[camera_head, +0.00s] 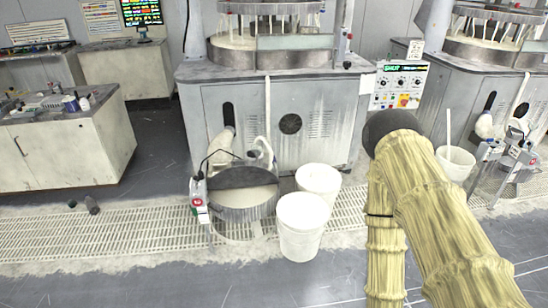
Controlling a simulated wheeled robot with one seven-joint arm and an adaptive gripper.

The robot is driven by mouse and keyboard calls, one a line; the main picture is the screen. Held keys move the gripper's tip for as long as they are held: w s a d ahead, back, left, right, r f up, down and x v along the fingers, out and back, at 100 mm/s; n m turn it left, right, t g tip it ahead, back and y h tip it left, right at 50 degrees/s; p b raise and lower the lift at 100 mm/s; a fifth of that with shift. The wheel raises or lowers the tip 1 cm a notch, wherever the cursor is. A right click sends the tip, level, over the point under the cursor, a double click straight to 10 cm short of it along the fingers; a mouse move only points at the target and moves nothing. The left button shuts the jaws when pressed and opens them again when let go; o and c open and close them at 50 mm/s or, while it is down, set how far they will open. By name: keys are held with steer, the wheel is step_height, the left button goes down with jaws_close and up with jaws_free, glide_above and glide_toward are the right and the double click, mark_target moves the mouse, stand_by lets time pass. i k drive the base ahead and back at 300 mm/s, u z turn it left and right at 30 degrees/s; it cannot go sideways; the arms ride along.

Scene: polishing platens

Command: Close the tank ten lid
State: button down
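A round metal tank (243,210) stands on the floor grating in front of the middle polishing machine. A dark half-round area (245,177) covers its back half; I cannot tell whether this is a lid or the inner wall. Pale content (245,198) shows in the front half. White pipes or hoses stand at its back. No readable number marks it as tank ten. My arm, in a yellowish sleeve, rises at the right with a dark rounded joint, well right of the tank. My gripper's fingers are not visible.
Two white buckets (301,228) (318,179) stand close to the tank's right. A red-and-white device on a stand (199,198) is at its left edge. Another bucket (455,163) is behind my arm at the right. The floor in front is mostly clear.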

mark_target(239, 176)
steer(key=z, duration=0.25)
steer(key=i, duration=1.6)
steer(key=u, duration=1.45)
steer(key=i, duration=0.8)
steer(key=u, duration=0.1)
